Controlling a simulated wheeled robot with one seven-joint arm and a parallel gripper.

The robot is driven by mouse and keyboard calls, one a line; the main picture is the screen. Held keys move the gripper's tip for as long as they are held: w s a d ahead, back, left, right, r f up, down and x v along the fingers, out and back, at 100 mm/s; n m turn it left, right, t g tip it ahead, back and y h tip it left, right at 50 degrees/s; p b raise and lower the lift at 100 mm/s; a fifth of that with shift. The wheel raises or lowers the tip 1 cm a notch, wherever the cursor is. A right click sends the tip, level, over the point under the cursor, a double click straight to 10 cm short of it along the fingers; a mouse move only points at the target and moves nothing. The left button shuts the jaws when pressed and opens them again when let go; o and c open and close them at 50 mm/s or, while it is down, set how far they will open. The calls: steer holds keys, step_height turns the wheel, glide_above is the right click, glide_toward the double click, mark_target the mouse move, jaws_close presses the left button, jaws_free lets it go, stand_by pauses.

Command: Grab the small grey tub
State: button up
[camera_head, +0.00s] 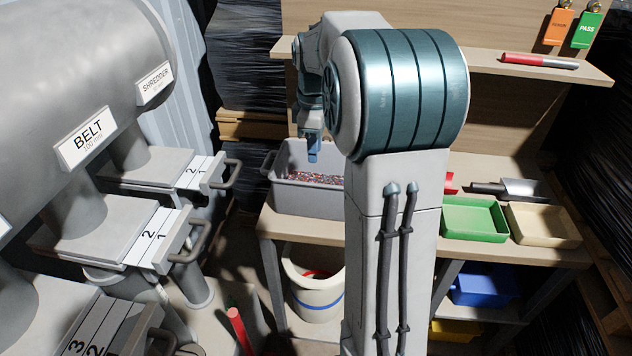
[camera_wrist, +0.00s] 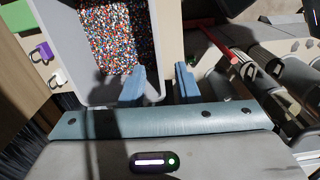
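A grey tub (camera_head: 305,202) holding multicoloured granules stands at the left end of the workbench in the head view. It also fills the upper left of the wrist view (camera_wrist: 66,50). My gripper (camera_head: 314,150) hangs over the tub's back part in the head view. In the wrist view, its two blue fingers (camera_wrist: 160,86) are apart, one over the tub's inside and the other beyond its right wall. Whether the fingers reach below the rim or touch the wall cannot be told. My arm hides part of the tub's right end.
A green tray (camera_head: 474,238) and a cream tray (camera_head: 545,244) stand on the bench (camera_head: 432,253) at the right. A shelf (camera_head: 480,68) holds a red-grey marker (camera_head: 540,61). A white bucket (camera_head: 318,308) stands below. Large grey BELT machinery (camera_head: 70,90) is at the left.

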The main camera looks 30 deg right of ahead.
mark_target(301, 187)
step_height(301, 187, down, 14)
steer(key=shift+w+d, duration=0.25)
steer(key=shift+w, duration=0.05)
stand_by(0.3)
jaws_close()
steer(key=shift+w+r, duration=0.1)
steer(key=shift+r, duration=0.05)
stand_by(1.2)
